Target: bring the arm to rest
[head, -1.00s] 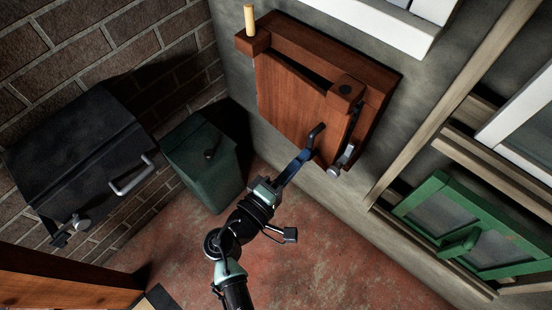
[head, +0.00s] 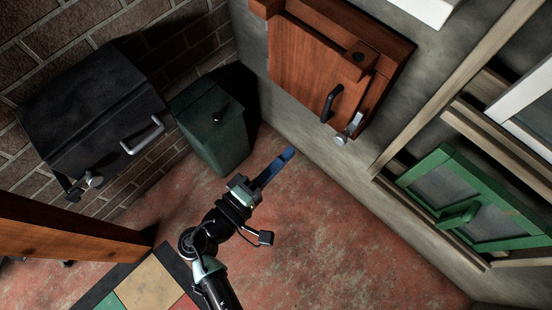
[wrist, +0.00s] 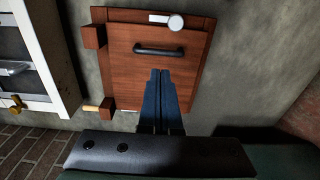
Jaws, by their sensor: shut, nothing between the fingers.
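My gripper (head: 284,157) has blue fingers that are closed together with nothing between them. In the head view it is above the red floor, apart from the wooden cabinet (head: 305,68) on the grey wall. In the wrist view the shut fingers (wrist: 161,80) point toward the same wooden door (wrist: 190,78). Its black handle shows in the head view (head: 332,103) and in the wrist view (wrist: 158,50). A silver latch (head: 349,129) sits beside the door's edge. The door looks closed or nearly so.
A dark green bin (head: 215,135) and a black box with a silver handle (head: 85,105) stand at the left. A green framed window (head: 470,205) is at the right. A wooden beam (head: 70,228) is at the lower left. The floor (head: 340,235) right of my arm is clear.

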